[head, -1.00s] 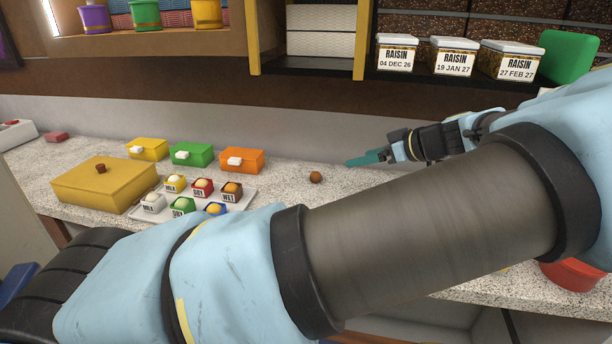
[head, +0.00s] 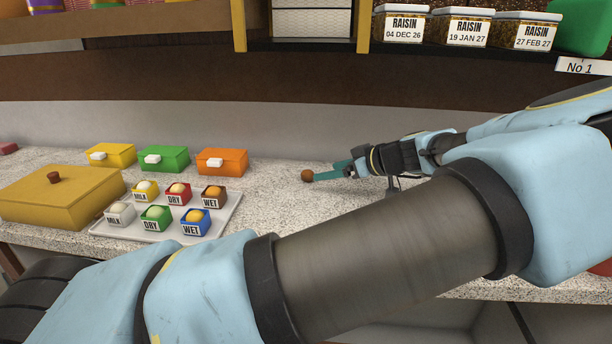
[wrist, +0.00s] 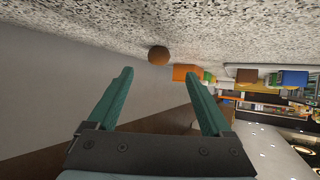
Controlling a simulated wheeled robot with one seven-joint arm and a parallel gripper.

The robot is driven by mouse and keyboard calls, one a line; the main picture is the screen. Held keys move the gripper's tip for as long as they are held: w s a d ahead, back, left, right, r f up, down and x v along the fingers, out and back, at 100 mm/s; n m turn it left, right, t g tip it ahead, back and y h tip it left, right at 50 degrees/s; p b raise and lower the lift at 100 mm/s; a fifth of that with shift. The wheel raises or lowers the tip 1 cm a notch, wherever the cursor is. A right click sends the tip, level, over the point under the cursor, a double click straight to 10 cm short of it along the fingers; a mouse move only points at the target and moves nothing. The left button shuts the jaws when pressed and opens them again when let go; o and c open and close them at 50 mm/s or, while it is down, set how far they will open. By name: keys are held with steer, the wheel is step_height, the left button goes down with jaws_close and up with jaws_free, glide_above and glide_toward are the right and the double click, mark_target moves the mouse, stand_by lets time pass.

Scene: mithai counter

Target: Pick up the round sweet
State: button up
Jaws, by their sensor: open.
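The round sweet (head: 307,176) is a small brown ball lying on the speckled counter (head: 275,205). In the wrist view the sweet (wrist: 158,55) shows ahead of the fingertips, between their lines and a little beyond them. My gripper (head: 330,173) has teal fingers and is low over the counter, just right of the sweet in the head view. In the wrist view my gripper (wrist: 166,80) is open with nothing between its fingers. In the head view the fingertips look very close to the sweet; I cannot tell whether they touch.
Yellow (head: 110,155), green (head: 164,158) and orange (head: 222,161) boxes stand left of the sweet. A tray (head: 226,222) of several small labelled cups and a large yellow box (head: 60,200) are further left. Raisin jars (head: 467,30) stand on the shelf above. The counter around the sweet is clear.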

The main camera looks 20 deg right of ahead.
mark_target(314, 183)
steer(key=p+x, duration=0.3)
steer(key=x, duration=0.4)
steer(key=shift+w+f, duration=0.1)
steer(key=shift+f, duration=0.1)
steer(key=shift+d, duration=0.1)
jaws_close()
stand_by(0.4)
